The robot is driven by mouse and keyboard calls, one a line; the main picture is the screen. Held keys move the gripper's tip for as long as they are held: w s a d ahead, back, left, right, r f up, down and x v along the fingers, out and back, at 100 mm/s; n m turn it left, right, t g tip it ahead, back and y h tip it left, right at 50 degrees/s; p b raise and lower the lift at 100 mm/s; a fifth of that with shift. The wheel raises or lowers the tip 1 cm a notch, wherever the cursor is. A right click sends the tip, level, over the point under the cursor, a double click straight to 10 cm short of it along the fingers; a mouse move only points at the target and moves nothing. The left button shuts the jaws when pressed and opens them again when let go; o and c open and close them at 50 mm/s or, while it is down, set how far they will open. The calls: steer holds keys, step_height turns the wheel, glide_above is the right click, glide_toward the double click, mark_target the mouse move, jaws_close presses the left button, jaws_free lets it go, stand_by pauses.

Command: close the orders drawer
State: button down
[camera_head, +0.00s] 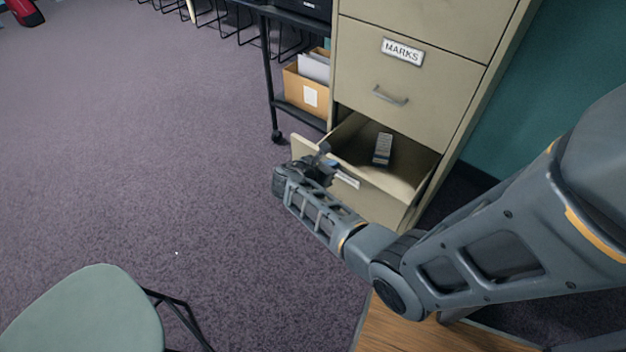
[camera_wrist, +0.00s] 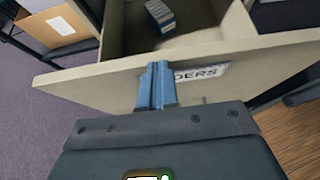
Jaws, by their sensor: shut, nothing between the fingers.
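The orders drawer (camera_head: 384,205) is the low drawer of the beige filing cabinet (camera_head: 418,75) and stands pulled out. In the wrist view its front (camera_wrist: 110,88) bears a label ending in "DERS" (camera_wrist: 203,78), partly hidden by my fingers. A small blue and white box (camera_wrist: 160,15) lies inside the drawer; it also shows in the head view (camera_head: 382,149). My gripper (camera_wrist: 157,72) is shut with nothing between its blue fingers. The fingertips are at the upper edge of the drawer front, beside the label; I cannot tell if they touch it. In the head view my gripper (camera_head: 325,160) is at the drawer front.
The drawer marked "MARKS" (camera_head: 388,95) above is shut. A black wheeled cart (camera_head: 268,75) with a cardboard box of papers (camera_head: 305,97) stands left of the cabinet. A green chair (camera_head: 85,315) is at the lower left. Carpet (camera_head: 150,150) in front of the drawer is clear.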

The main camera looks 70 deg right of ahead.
steer(key=s+d+b, duration=0.1)
steer(key=s+d, duration=0.1)
steer(key=d, duration=0.7)
steer(key=s+d+b, duration=0.2)
steer(key=s+d, duration=0.1)
steer(key=d, duration=0.6)
steer(key=shift+s, duration=0.1)
